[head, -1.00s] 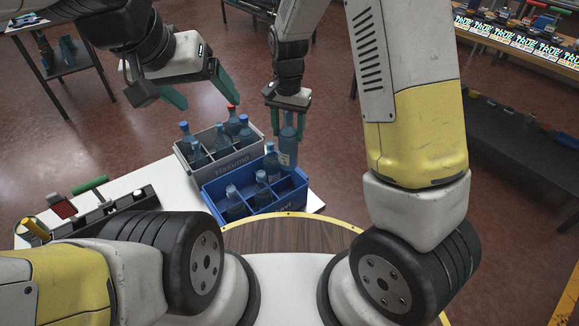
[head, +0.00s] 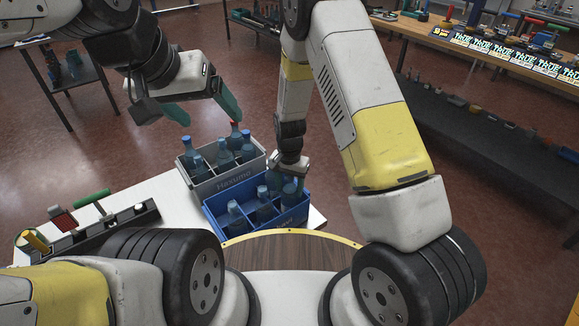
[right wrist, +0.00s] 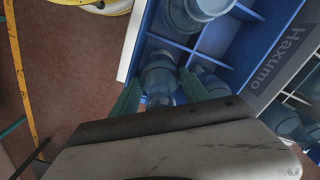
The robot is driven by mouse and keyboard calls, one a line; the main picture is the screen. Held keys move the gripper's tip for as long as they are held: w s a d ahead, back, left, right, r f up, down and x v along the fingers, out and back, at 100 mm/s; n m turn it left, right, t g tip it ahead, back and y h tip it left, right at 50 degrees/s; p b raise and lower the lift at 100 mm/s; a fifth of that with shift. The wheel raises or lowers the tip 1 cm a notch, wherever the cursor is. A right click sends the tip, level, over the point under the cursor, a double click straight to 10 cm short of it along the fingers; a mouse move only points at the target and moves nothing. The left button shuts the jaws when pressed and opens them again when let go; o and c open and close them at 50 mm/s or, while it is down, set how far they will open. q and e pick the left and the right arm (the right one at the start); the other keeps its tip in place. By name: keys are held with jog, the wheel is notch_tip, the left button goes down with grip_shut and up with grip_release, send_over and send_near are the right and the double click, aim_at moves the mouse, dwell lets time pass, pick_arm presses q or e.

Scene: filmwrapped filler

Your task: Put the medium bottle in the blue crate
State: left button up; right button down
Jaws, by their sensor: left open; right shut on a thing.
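The medium bottle (head: 290,190), blue and translucent, is at the right end of the blue crate (head: 280,221). My right gripper (head: 289,176) reaches down from above and is shut on its upper part. In the right wrist view the green fingers (right wrist: 160,92) lie on either side of the bottle (right wrist: 159,72), which stands inside a compartment of the crate (right wrist: 238,40). Its base is hidden, so I cannot tell whether it touches the crate floor. My left gripper (head: 203,110) is open and empty above the grey crate (head: 228,180).
Other bottles (head: 237,212) stand in the blue crate. A black tool rack (head: 110,224) lies on the white table (head: 165,190) at left.

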jog(key=shift+f, duration=0.25)
jog(key=c, duration=0.6)
grip_release()
jog(key=shift+o, duration=0.2)
notch_tip(320, 180, up, 12)
jog(key=shift+f, duration=0.1)
jog(key=s+d+r+n+t+y, duration=0.1)
jog(key=s+d+r, duration=0.15)
jog(key=r, duration=0.45)
jog(key=s+d+r+t+y, duration=0.1)
jog(key=s+d+r, duration=0.15)
jog(key=r, duration=0.35)
jog(key=s+d+r+n+t, duration=0.1)
jog(key=s+d+r, duration=0.15)
jog(key=r, duration=0.45)
jog(key=s+d+r+n+t, duration=0.1)
jog(key=s+d+r, duration=0.2)
jog(key=s, duration=0.3)
jog(key=s+d+r+n+t, duration=0.1)
jog(key=s+d+r+t, duration=0.1)
jog(key=s+r, duration=0.3)
jog(key=shift+s+d+r+n, duration=0.25)
jog(key=shift+s+d, duration=0.3)
jog(key=shift+d, duration=0.35)
